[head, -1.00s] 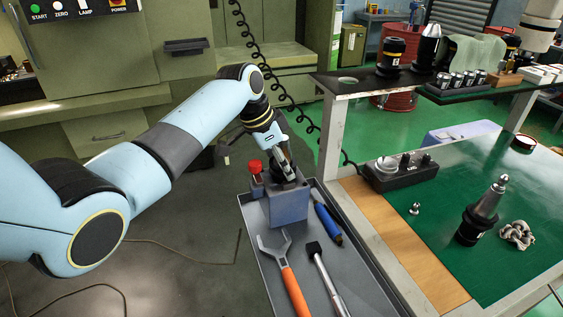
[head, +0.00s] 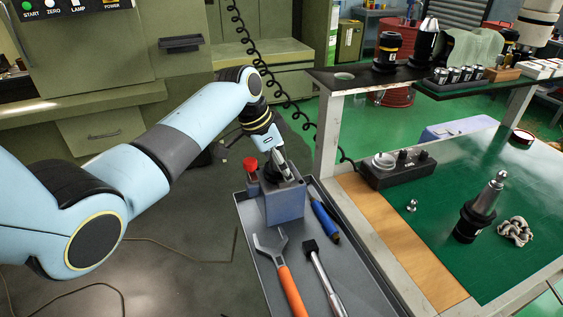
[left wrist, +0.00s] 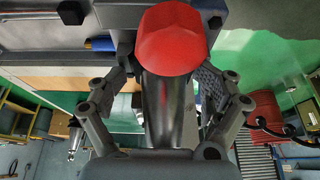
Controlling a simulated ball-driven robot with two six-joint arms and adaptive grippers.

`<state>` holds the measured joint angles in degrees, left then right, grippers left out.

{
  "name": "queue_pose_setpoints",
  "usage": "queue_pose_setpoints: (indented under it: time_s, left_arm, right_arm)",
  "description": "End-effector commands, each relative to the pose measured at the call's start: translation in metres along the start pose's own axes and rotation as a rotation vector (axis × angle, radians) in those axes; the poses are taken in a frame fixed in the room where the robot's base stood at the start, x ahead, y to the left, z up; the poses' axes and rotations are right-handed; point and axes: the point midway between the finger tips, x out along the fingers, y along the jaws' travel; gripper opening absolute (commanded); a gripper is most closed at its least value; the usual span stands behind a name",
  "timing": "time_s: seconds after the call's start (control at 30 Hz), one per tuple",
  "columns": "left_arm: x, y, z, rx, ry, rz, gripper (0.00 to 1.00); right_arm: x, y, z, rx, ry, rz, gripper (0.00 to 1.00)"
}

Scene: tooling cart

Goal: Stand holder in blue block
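The blue block (head: 286,207) stands in the grey tray, with a red knob (head: 250,164) at its left. A dark round part (head: 271,174) shows at the block's top; I cannot tell whether it is a seated holder. My left gripper (head: 281,168) is low over the block's top. In the left wrist view the red knob (left wrist: 178,40) and its dark stem stand close to the camera, between the spread fingers (left wrist: 166,88), and hide what lies behind. Gaps show beside the stem. My right gripper is out of view.
The grey tray (head: 243,215) also holds an orange-handled wrench (head: 281,274), a black-headed tool (head: 322,277) and a blue marker-like tool (head: 325,220). A black-topped shelf (head: 345,78) with more holders rises at the right. A grey box with knobs (head: 397,168) lies on the cart.

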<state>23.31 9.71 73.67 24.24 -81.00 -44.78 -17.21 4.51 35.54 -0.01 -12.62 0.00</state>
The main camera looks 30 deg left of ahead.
Motion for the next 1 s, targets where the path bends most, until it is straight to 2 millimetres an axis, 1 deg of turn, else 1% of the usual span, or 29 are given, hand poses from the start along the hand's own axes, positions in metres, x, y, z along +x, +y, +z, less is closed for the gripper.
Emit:
queue_pose_setpoints:
  time_s: [0.03, 0.37, 0.47, 0.57, 0.8, 0.9, 1.0]
  left_arm:
    - [0.004, 0.002, 0.007, -0.004, -0.015, 0.007, 0.78]
    - [0.004, 0.001, 0.011, -0.004, -0.024, 0.006, 0.78]
    - [0.0, 0.0, 0.011, -0.004, -0.024, 0.004, 0.78]
    - [-0.015, -0.001, 0.009, -0.002, -0.02, 0.0, 0.78]
    - [-0.07, 0.0, 0.003, 0.002, -0.009, -0.003, 0.78]
    - [-0.091, 0.0, 0.001, 0.002, -0.007, -0.004, 0.78]
    - [-0.106, 0.0, -0.001, 0.001, -0.005, -0.003, 0.78]
  right_arm:
    - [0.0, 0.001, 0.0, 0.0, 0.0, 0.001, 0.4]
    - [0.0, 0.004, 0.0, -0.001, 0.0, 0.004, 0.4]
    - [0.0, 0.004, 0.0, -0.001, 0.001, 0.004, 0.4]
    - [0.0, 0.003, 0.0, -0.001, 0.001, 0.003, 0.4]
    - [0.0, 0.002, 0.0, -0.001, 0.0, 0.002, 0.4]
    - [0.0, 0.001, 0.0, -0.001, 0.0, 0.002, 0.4]
    - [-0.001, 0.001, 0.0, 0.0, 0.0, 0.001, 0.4]
